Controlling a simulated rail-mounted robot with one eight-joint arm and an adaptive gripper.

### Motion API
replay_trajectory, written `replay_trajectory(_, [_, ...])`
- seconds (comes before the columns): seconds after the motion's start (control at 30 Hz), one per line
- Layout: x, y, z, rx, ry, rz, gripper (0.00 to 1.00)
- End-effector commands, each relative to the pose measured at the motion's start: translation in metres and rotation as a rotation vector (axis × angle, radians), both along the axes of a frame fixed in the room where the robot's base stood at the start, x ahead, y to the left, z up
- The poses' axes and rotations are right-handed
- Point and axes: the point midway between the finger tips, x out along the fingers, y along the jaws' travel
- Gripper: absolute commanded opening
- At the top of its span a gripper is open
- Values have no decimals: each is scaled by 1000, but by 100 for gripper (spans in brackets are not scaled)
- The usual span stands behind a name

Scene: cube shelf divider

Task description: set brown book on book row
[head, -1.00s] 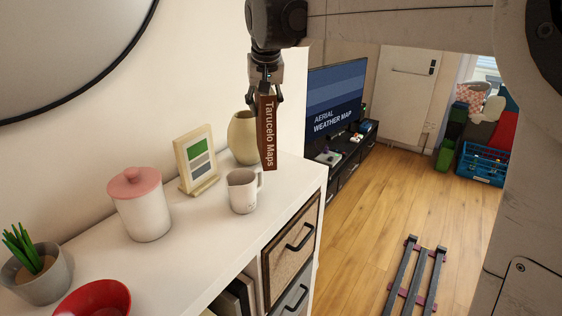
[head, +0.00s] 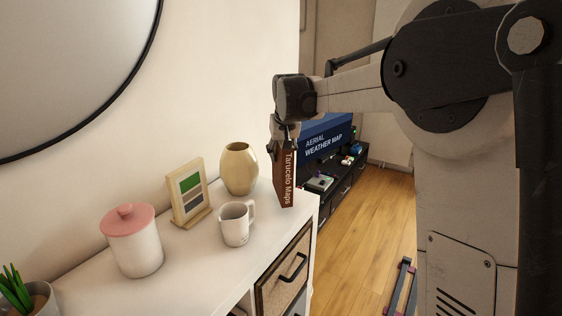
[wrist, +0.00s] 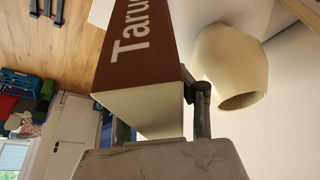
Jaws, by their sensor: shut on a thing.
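The brown book (head: 284,178), with "Tarucelo Maps" on its spine, hangs upright from my gripper (head: 285,133). In the head view its lower end overlaps the far right end of the white shelf top; I cannot tell whether it touches. In the wrist view the brown book (wrist: 150,45) shows its spine and pale page end, and my gripper (wrist: 165,110) is shut on it, with fingers on both sides. No book row can be made out in the current views.
On the white shelf top (head: 185,262) stand a tan vase (head: 239,168), close left of the book, a mug (head: 236,224), a small frame (head: 187,195), a pink-lidded jar (head: 132,242) and a plant (head: 22,290). A drawer (head: 285,272) is below. Wooden floor (head: 365,230) lies right.

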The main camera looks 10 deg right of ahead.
Motion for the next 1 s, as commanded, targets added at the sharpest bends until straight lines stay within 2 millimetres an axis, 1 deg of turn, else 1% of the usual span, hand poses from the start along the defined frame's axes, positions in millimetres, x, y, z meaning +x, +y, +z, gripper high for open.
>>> replay_trajectory(0.1, [0,0,-14,0,0,0,0])
replay_trajectory(0.23, [0,0,-25,0,-1,0,0])
replay_trajectory(0.67, [0,1,-31,0,0,0,0])
replay_trajectory(0.7, [0,1,-32,0,0,0,31])
replay_trajectory(0.83, [0,1,-31,0,0,0,48])
replay_trajectory(1.0, [0,1,-31,0,0,0,48])
